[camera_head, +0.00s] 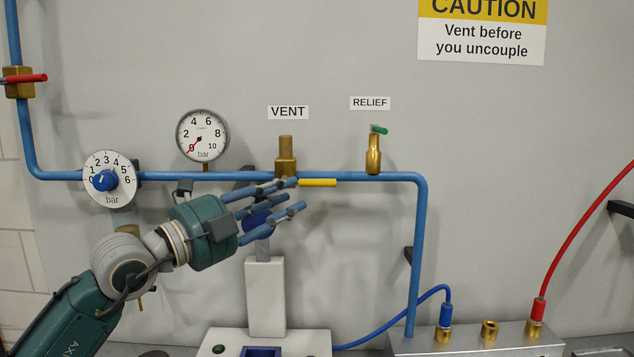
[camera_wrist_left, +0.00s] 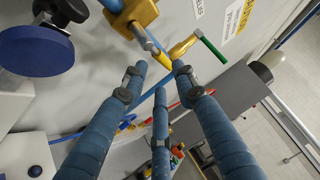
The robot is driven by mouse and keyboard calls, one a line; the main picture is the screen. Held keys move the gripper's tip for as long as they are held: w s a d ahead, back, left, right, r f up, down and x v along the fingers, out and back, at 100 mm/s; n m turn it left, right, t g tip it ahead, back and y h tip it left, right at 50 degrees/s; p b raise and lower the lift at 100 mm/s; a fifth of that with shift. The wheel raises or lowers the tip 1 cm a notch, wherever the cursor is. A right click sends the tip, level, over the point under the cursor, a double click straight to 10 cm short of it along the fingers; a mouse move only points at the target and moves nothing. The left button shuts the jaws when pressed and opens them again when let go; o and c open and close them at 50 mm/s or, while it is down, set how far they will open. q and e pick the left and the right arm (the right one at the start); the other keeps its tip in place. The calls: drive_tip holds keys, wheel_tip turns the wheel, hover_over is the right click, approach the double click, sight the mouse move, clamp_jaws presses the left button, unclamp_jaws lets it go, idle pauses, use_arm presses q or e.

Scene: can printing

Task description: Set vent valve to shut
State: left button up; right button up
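The vent valve (camera_head: 286,158) is a brass body on the blue pipe under the VENT label. Its yellow handle (camera_head: 318,183) points right, lying along the pipe. In the left wrist view the brass body (camera_wrist_left: 138,14) is at the top, and the yellow handle (camera_wrist_left: 156,58) lies just beyond the fingertips. My left gripper (camera_head: 290,194) is open and empty, its fingers spread just left of and slightly below the yellow handle. I cannot tell whether a fingertip touches the handle. My right gripper is not in view.
The brass relief valve (camera_head: 373,156) with a green lever stands to the right. A pressure gauge (camera_head: 203,136) reads near 0, and a blue-knobbed dial (camera_head: 109,179) is at left. Behind my fingers a blue-topped white stand (camera_head: 265,296) rises. A red-handled valve (camera_head: 19,82) is far left.

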sight(310, 182)
use_arm(q)
drive_tip(key=p+x, duration=0.2)
drive_tip(key=x, duration=0.4)
drive_tip(key=shift+w+d+r, duration=0.15)
drive_tip(key=shift+d, duration=0.1)
drive_tip(key=shift+w+d+p, duration=0.3)
drive_tip(key=shift+w+d, duration=0.2)
drive_tip(key=shift+c, duration=0.5)
clamp_jaws()
